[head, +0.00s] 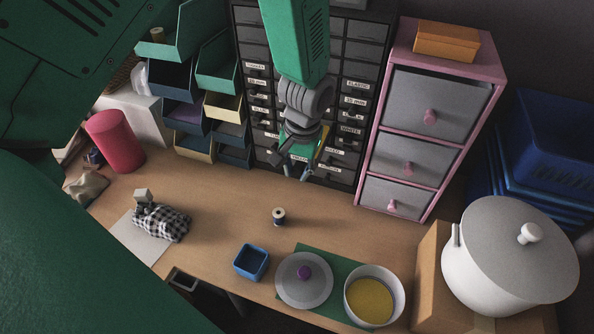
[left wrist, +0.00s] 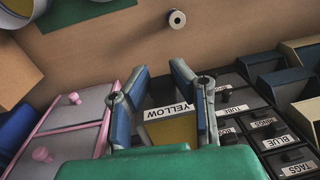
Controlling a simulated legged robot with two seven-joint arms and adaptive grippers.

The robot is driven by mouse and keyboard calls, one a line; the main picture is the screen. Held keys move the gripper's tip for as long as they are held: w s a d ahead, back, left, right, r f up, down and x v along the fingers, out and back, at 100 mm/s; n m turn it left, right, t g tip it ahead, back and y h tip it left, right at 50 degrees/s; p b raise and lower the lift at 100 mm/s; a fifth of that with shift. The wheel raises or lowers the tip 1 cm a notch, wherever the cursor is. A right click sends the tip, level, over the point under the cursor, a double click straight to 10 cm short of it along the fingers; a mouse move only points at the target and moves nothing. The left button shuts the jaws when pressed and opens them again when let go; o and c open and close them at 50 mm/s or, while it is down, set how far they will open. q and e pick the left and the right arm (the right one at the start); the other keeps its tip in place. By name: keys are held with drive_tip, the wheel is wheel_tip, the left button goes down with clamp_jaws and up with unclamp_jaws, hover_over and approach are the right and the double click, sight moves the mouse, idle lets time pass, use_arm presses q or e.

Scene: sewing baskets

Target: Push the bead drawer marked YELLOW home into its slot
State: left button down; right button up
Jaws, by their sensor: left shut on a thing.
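The bead drawer marked YELLOW (left wrist: 168,113) shows between the two fingers of my left gripper (left wrist: 160,72) in the left wrist view. Its white label is readable and a yellow patch lies just behind it. In the head view my left gripper (head: 297,173) reaches down in front of the lower part of the dark drawer cabinet (head: 364,50) and covers most of the drawer. The gripper is shut on the drawer. How far the drawer stands out of its slot is hard to tell. My right gripper is not in view.
A pink-framed drawer unit (head: 364,165) stands right of the cabinet, and stacked open bins (head: 218,65) stand left. A thread spool (head: 279,215), a blue tray (head: 251,262) and a pot lid (head: 304,290) lie nearer. The tabletop before the cabinet is mostly clear.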

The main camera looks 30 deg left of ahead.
use_arm(q)
drive_tip(key=shift+w+a, duration=0.25)
drive_tip(key=shift+w, duration=0.8)
drive_tip(key=shift+w+a, duration=0.25)
drive_tip(key=shift+w, duration=0.75)
drive_tip(key=shift+w+a, duration=0.1)
drive_tip(key=shift+w, duration=0.2)
drive_tip(key=shift+w+a, duration=0.2)
drive_tip(key=shift+w, duration=0.7)
drive_tip(key=shift+w, duration=0.3)
drive_tip(key=shift+w+a, duration=0.25)
drive_tip(key=shift+w, duration=0.55)
drive_tip(key=shift+s, duration=0.25)
